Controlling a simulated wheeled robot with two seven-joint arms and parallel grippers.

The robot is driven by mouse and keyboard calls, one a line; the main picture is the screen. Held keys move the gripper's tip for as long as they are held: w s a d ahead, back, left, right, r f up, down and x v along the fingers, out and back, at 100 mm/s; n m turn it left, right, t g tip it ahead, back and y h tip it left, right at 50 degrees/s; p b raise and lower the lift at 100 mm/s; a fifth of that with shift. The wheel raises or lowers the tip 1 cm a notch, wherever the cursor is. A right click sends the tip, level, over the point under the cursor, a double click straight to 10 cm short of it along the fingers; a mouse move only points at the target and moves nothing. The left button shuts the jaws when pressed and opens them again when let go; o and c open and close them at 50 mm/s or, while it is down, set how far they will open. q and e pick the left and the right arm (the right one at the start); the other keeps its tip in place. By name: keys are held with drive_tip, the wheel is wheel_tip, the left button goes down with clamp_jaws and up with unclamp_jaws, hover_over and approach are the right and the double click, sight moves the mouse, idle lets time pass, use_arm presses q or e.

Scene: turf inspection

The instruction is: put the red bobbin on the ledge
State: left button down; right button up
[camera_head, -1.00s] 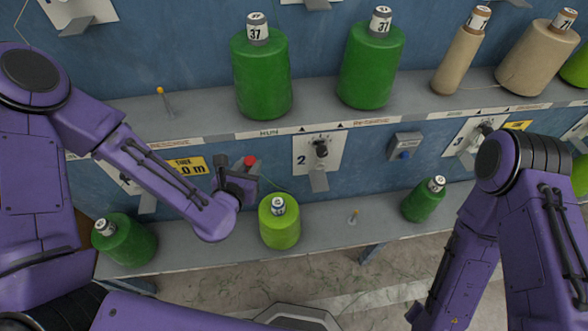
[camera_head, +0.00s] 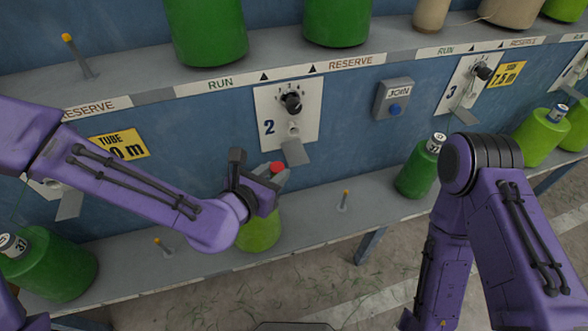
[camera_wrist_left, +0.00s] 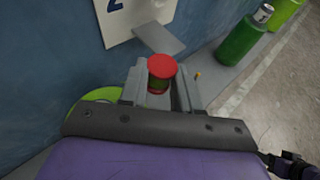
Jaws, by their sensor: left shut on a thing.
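The red bobbin (camera_head: 277,167) shows as a small red top at the tips of my left gripper (camera_head: 270,185). In the left wrist view the red bobbin (camera_wrist_left: 162,67) stands between the two grey fingers of my left gripper (camera_wrist_left: 160,85), which is shut on it; its lower part is partly hidden. My left gripper is in front of the blue wall, just above the light green cone (camera_head: 260,232). The lower grey ledge (camera_head: 312,218) runs along the wall below it. The upper grey ledge (camera_head: 130,82) is higher. My right arm shows, but its gripper is out of view.
Station 2's white panel (camera_head: 262,105) has a dial and a grey metal tab (camera_head: 295,152) close to the left gripper. Green cones stand left (camera_head: 60,265) and right (camera_head: 415,175) on the lower ledge. A peg (camera_head: 343,200) stands on it, with bare room around.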

sight(293, 159)
use_arm(q)
drive_tip(key=shift+w+d+f+b, duration=0.2)
drive_tip(key=shift+f+b, duration=0.35)
drive_tip(key=shift+b, duration=0.3)
drive_tip(key=shift+w+d+r+p, duration=0.15)
drive_tip(key=shift+w+d+r, duration=0.15)
drive_tip(key=shift+w, duration=0.25)
drive_tip(key=shift+w+d+r+p, duration=0.15)
drive_tip(key=shift+w+d+r, duration=0.15)
drive_tip(key=shift+w, duration=0.2)
drive_tip(key=w, duration=0.1)
drive_tip(key=w+d, duration=0.1)
drive_tip(key=w, duration=0.1)
drive_tip(key=w+d, duration=0.1)
drive_tip(key=shift+w+d, duration=0.15)
drive_tip(key=shift+w, duration=0.05)
drive_tip(key=shift+w+d+f+b, duration=0.15)
drive_tip(key=shift+w+f+b, duration=0.05)
drive_tip(key=shift+b, duration=0.15)
drive_tip(key=shift+s+r, duration=0.1)
drive_tip(key=shift+r, duration=0.05)
use_arm(e)
wheel_tip(293, 159, down, 4)
drive_tip(key=shift+r, duration=0.15)
use_arm(q)
drive_tip(key=shift+f, duration=0.2)
drive_tip(key=c, duration=0.8)
unclamp_jaws()
